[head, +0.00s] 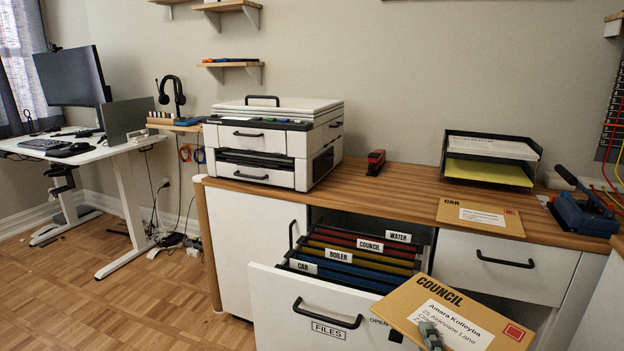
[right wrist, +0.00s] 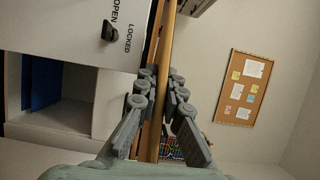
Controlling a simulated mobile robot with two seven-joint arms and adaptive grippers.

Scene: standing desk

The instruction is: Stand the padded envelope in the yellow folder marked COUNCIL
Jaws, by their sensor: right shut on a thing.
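The padded envelope (head: 455,312) is tan, printed COUNCIL, with a white address label and a red stamp mark. My right gripper (head: 431,335) is shut on its lower left part in the head view. The envelope is tilted, in front of and right of the open drawer. In the right wrist view the envelope (right wrist: 157,85) shows edge-on between the fingers (right wrist: 158,95). The yellow folder's white COUNCIL tab (head: 370,246) stands behind the BOILER tab and in front of the WATER tab. The folder's inside is hidden. My left gripper is not in view.
The FILES drawer (head: 285,310) is pulled out, with a black handle and several coloured hanging folders. Another tan envelope (head: 481,216), marked CAR, lies on the wooden top. A printer (head: 262,140), red stapler (head: 376,162), paper tray (head: 490,160) and blue punch (head: 583,212) stand there too.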

